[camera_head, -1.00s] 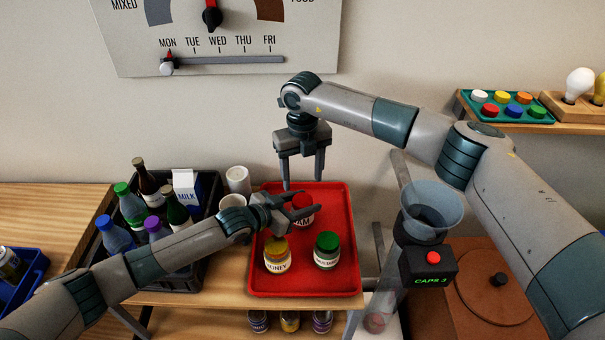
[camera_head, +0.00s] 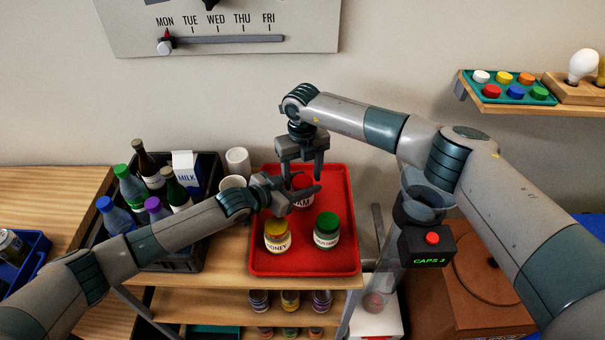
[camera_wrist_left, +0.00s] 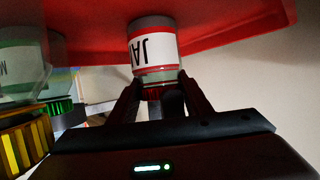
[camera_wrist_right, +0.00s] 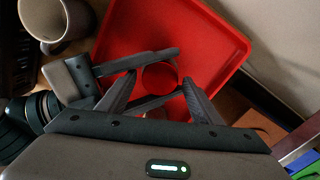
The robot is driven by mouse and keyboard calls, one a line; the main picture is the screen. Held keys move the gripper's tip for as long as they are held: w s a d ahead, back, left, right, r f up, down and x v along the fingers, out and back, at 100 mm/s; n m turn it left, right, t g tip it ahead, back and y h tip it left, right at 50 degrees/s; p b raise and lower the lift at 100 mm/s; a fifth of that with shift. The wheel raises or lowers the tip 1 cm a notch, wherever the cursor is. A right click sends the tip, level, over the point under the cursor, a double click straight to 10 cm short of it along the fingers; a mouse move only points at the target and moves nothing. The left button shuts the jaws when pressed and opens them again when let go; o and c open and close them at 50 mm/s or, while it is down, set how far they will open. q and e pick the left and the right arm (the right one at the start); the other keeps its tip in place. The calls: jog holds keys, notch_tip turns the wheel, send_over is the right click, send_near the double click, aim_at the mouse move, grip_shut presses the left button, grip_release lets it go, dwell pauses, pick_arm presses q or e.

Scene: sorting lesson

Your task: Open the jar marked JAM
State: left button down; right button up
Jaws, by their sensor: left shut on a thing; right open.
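The JAM jar (camera_head: 303,203) with a red lid stands upright on the red tray (camera_head: 345,262), toward its back. My left gripper (camera_head: 313,192) reaches in from the left and is shut on the jar. In the left wrist view the JAM jar (camera_wrist_left: 153,48) appears upside down between the fingers. My right gripper (camera_head: 304,182) points down over the jar, open. In the right wrist view the red lid (camera_wrist_right: 160,75) lies between its spread fingertips; I cannot tell whether they touch it. My left fingers partly hide the jar in the head view.
A yellow-lidded HONEY jar (camera_head: 277,238) and a green-lidded jar (camera_head: 326,232) stand in front on the tray. A dark crate of bottles (camera_head: 190,262) and two cups (camera_head: 238,160) are left.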

jog(key=c, duration=1.1)
jog(key=n, duration=0.7)
jog(key=o, duration=1.2)
jog(key=shift+c, duration=0.2)
jog(key=shift+r, duration=0.1)
jog(key=shift+r, duration=2.2)
jog(key=shift+c, duration=0.3)
